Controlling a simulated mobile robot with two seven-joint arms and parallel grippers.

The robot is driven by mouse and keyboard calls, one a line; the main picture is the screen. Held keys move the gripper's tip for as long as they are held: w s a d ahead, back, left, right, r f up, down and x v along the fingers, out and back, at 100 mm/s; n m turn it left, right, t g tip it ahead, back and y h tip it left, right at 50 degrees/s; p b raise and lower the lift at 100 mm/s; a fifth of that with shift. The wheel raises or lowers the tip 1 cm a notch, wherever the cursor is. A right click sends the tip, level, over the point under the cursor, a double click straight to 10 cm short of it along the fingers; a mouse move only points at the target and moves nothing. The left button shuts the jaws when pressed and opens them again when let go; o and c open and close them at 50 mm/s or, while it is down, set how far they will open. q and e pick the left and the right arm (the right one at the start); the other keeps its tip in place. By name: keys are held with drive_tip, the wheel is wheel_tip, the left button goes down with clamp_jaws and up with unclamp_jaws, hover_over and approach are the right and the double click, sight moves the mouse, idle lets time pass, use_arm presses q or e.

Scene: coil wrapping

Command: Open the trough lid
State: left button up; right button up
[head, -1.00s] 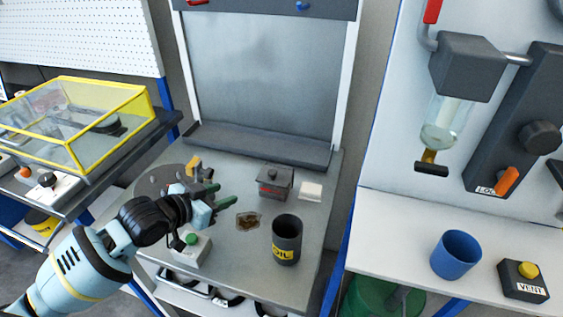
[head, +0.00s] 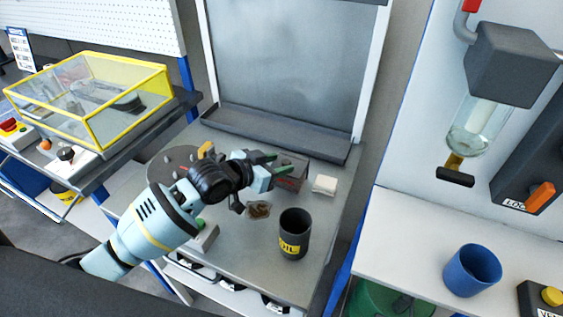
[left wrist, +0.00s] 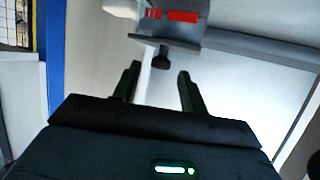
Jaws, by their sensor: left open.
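The trough (head: 297,172) is a small dark grey box with a red label, standing on the grey bench top. My left gripper (head: 274,165) is in front of it in the head view and hides much of it, including its lid knob. In the left wrist view the trough (left wrist: 158,14) is at the top, with its grey lid (left wrist: 185,45) and a dark knob (left wrist: 163,58). The green fingers of my left gripper (left wrist: 158,86) are open and empty, and the knob appears just beyond the fingertips, between their lines. My right gripper is not in view.
A black oil cup (head: 294,236) stands in front of the trough, near a brown stain (head: 258,210). A white block (head: 324,185) lies right of the trough. A round dark plate (head: 168,165) is at left. A raised grey ledge (head: 270,130) runs behind.

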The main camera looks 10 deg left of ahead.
use_arm(q)
drive_tip(key=shift+x, duration=0.95)
clamp_jaws()
